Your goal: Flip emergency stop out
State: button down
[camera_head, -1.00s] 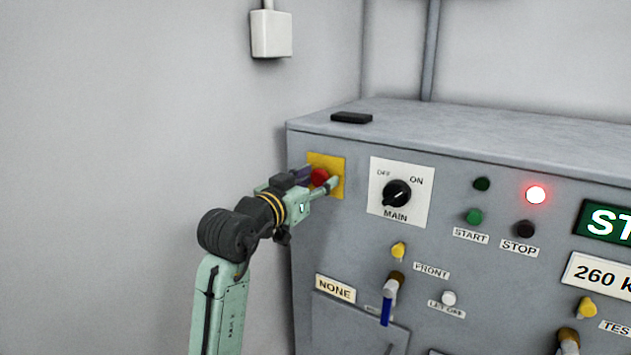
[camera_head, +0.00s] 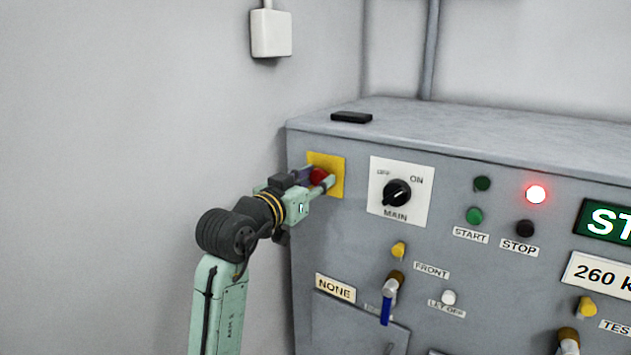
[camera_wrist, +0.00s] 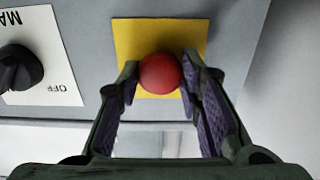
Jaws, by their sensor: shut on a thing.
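The emergency stop is a round red button (camera_head: 318,176) on a yellow square plate (camera_head: 338,164) at the upper left of the grey panel front. In the wrist view the red button (camera_wrist: 161,73) sits between my two fingers, in front of the yellow plate (camera_wrist: 130,40). My gripper (camera_head: 317,178) is shut on the red button, with one finger on each side of it. In the wrist view my gripper (camera_wrist: 158,85) has purple pads on its fingers.
The main switch (camera_head: 397,193) on its white plate is just right of the button. Start (camera_head: 475,216) and stop (camera_head: 525,229) buttons and a glowing red lamp (camera_head: 536,195) are further right. A black block (camera_head: 351,117) lies on the panel top. Bare wall is at left.

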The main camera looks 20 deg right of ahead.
jog(key=shift+s+a, duration=0.45)
jog(key=shift+a, duration=0.15)
jog(key=c, duration=1.1)
grip_release()
jog(key=shift+a, duration=0.1)
jog(key=v, duration=1.2)
jog(key=shift+s+f, duration=0.1)
jog(key=shift+s, duration=0.05)
